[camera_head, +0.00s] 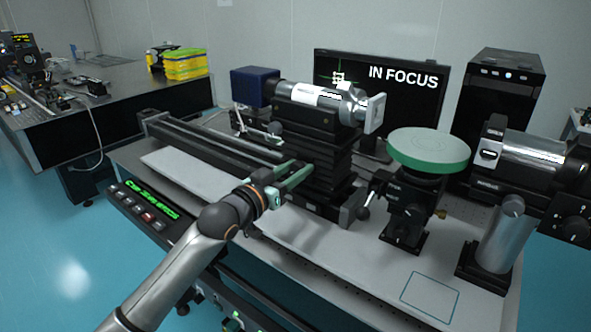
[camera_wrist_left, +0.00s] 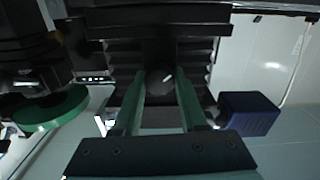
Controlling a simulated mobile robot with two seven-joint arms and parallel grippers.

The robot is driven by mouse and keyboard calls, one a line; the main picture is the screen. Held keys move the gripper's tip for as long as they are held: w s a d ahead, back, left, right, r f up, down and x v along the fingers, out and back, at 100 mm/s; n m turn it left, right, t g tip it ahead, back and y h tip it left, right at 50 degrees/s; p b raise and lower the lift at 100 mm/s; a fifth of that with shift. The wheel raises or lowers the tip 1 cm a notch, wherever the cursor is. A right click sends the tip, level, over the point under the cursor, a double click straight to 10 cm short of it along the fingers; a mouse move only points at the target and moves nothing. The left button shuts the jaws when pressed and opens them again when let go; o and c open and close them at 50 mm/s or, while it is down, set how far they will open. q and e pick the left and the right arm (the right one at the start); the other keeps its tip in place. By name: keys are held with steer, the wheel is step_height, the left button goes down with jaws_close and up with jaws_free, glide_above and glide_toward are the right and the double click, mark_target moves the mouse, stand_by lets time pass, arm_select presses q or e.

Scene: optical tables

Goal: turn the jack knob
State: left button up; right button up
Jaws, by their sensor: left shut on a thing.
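The black ribbed jack (camera_head: 328,165) stands on the optical table and carries a camera with a blue box end. My left gripper (camera_head: 290,178) reaches its front left side, with green fingers pointing at the jack. In the left wrist view the round dark jack knob (camera_wrist_left: 163,84) sits between the two green fingertips, and the gripper is shut on it. In the head view the knob is hidden by the fingers. My right gripper is in neither view.
A monitor (camera_head: 381,88) behind reads "IN FOCUS". A green-rimmed disc (camera_head: 429,150) on a black mount and a lens barrel (camera_head: 530,155) stand to the right. A black rail (camera_head: 215,143) lies left of the jack. A control panel (camera_head: 146,206) edges the table (camera_head: 350,262).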

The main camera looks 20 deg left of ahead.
arm_select(q)
jaws_close()
steer(key=shift+r+m+p, duration=0.1)
steer(key=shift+m+p, duration=0.3)
steer(key=shift+p, duration=0.25)
steer(key=o, duration=0.9)
jaws_free()
steer(key=shift+o, duration=0.2)
steer(key=v, duration=1.2)
steer(key=shift+s+b, duration=0.25)
steer(key=shift+b, duration=0.15)
